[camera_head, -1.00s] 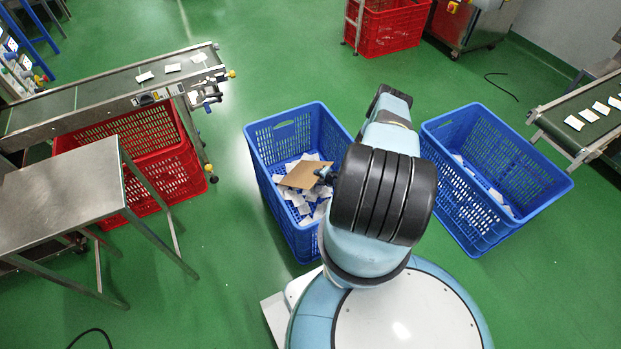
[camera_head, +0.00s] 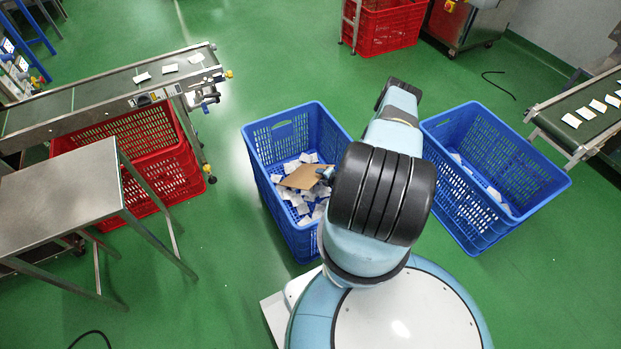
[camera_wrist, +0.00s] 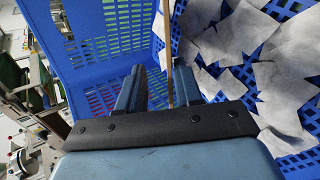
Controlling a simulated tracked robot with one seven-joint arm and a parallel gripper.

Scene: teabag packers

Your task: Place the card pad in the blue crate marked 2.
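The card pad (camera_head: 301,178) is a flat brown sheet inside the left blue crate (camera_head: 262,181), over scattered white teabags. In the wrist view the card pad (camera_wrist: 168,45) shows edge-on as a thin brown strip between the fingers. My gripper (camera_wrist: 168,85) appears shut on it. In the head view my gripper (camera_head: 326,174) is at the pad's right edge, mostly hidden by my arm. I cannot tell whether the pad touches the teabags. A second blue crate (camera_head: 480,215) stands to the right. No number shows on either crate.
The left crate's wall (camera_wrist: 95,50) is close beside my gripper. White teabags (camera_wrist: 235,40) lie on its floor. A steel table (camera_head: 60,195), a red crate (camera_head: 185,165) and a conveyor (camera_head: 75,100) stand at the left; another conveyor (camera_head: 590,120) is at the right.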

